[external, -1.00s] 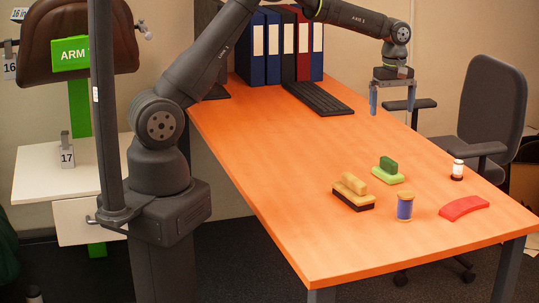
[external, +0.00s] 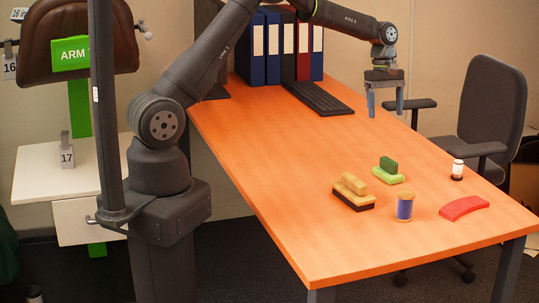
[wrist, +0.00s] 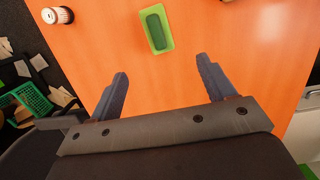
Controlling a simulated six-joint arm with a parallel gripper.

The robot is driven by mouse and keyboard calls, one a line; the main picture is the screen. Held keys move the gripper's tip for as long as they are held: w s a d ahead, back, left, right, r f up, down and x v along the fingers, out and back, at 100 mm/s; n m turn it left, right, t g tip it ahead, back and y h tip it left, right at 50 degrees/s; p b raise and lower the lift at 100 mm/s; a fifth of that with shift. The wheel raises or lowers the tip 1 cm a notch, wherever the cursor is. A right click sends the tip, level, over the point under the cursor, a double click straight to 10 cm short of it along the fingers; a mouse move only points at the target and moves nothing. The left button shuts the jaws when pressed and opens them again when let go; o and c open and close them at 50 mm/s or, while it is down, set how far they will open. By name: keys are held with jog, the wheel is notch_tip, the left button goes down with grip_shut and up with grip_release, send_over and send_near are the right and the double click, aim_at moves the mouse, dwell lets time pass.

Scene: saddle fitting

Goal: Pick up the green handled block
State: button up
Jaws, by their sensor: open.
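The green handled block (external: 388,171) stands on the orange table, a light green base with a darker green handle on top. It also shows in the wrist view (wrist: 156,29), at the top middle, beyond the fingertips. My gripper (external: 386,110) is open and empty, in the air above the table and behind the block in the external view. In the wrist view its two fingers (wrist: 162,72) are spread wide with bare table between them.
A yellow and brown handled block (external: 353,192), a blue spool (external: 405,207), a red curved piece (external: 464,207) and a small white-capped bottle (external: 457,169) stand near the green block. A keyboard (external: 317,98) and several binders (external: 287,46) are at the back. The table's middle is clear.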

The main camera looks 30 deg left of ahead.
aim_at(387, 158)
jog(key=f, duration=0.5)
jog(key=s+d+f+g+h, duration=0.1)
jog(key=f, duration=0.5)
jog(key=d+f+h, duration=0.1)
jog(key=f, duration=0.5)
jog(key=shift+s+d+f+n, duration=0.15)
jog(key=shift+s+d+n, duration=0.1)
jog(key=shift+s+n, duration=0.15)
jog(key=c, duration=1.1)
jog(key=shift+o, duration=0.2)
